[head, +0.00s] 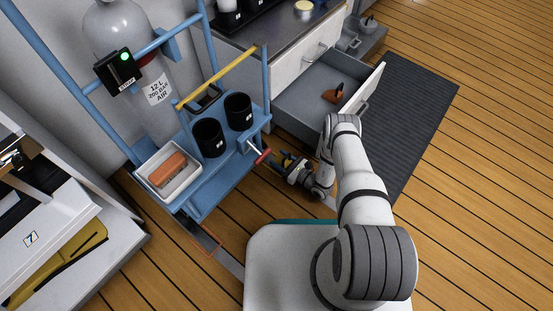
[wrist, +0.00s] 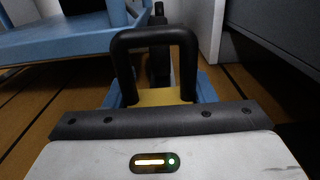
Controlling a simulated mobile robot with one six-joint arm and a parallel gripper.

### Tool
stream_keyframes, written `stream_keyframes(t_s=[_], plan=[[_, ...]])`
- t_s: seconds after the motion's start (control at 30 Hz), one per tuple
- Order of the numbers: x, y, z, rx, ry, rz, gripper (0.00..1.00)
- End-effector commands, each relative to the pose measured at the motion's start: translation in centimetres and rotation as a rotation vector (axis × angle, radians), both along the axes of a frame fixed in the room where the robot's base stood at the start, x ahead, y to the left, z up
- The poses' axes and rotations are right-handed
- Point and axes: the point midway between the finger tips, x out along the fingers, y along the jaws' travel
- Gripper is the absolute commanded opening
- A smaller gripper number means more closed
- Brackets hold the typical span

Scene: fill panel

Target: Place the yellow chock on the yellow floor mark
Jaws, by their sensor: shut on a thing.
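The yellow chock (wrist: 160,97) shows in the wrist view as a yellow body below a black arched handle, between blue finger parts. My gripper (wrist: 160,92) is shut on it. In the head view my gripper (head: 286,164) is low near the floor, right of the blue cart, with small yellow and dark parts at its tip. The chock's underside is hidden, so I cannot tell whether it touches the floor. I cannot make out the yellow floor mark clearly in either view.
The blue cart (head: 222,172) carries a gas cylinder (head: 118,38), black cups and a white tray (head: 140,172). A red-tipped lever (head: 262,156) sticks out close to my gripper. An open drawer (head: 310,95) stands behind my arm. A dark mat (head: 415,100) lies right.

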Motion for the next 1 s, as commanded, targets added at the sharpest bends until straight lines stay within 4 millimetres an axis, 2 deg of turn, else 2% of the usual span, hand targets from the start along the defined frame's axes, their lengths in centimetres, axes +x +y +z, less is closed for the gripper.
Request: stream_keyframes(t_s=[0.17, 0.23, 0.6, 0.63, 0.9, 1.0], plan=[[1.8, 2.5, -0.6, 0.000, -0.001, 0.003, 0.13], [1.7, 2.2, -1.4, 0.001, -0.001, 0.000, 0.13], [1.7, 2.1, -1.4, 0.001, -0.001, -0.001, 0.13], [1.7, 2.1, -1.5, 0.001, 0.001, -0.001, 0.51], [1.7, 2.1, -1.5, 0.001, 0.001, -0.002, 0.72], [1.7, 2.1, -1.5, 0.001, 0.001, -0.002, 0.72]])
